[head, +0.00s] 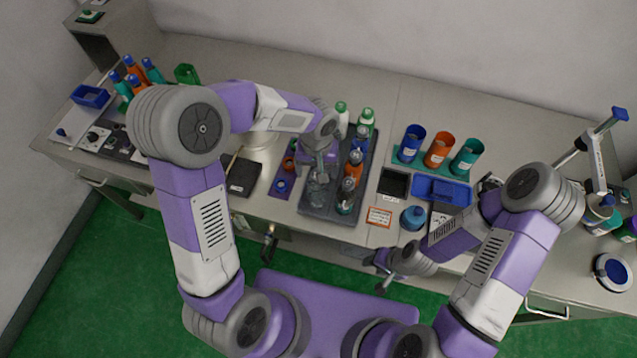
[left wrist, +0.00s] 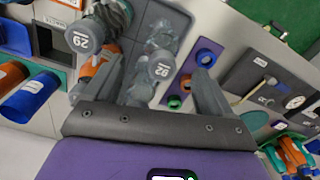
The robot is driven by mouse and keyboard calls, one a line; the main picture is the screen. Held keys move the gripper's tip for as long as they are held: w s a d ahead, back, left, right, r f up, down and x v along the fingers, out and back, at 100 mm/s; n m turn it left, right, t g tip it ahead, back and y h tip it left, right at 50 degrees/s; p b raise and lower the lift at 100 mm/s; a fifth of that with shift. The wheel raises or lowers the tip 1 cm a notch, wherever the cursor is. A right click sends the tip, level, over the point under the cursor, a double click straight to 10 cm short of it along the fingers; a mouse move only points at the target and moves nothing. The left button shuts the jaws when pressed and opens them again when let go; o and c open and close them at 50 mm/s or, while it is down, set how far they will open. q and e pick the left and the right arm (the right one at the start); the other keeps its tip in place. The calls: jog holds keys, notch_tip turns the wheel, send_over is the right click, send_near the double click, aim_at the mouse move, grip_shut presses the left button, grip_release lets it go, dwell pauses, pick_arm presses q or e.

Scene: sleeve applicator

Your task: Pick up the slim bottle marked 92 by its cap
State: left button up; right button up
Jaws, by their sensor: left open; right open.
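A slim bottle with a clear or grey body (head: 318,192) stands in a dark tray (head: 337,214), below my left gripper (head: 320,158). In the left wrist view, a grey cap (left wrist: 161,69) with a mark that looks like 92, seen turned, lies between the fingers of my left gripper (left wrist: 158,92). The fingers are open and apart from it. Another grey cap (left wrist: 84,39), with a similar two-digit mark, is outside the left finger. My right gripper (head: 382,272) is open and empty near the table's front edge; its fingertips are small in view.
Blue, orange and teal cups (head: 438,151) stand in a rack to the right. A blue tray (head: 443,190) and a squat blue bottle (head: 412,218) are nearer the front.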

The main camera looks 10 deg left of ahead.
aim_at(316, 182)
pick_arm(q)
jog(key=f, duration=0.5)
jog(key=shift+s+a+f, duration=0.1)
jog(key=shift+s+f, duration=0.2)
grip_shut()
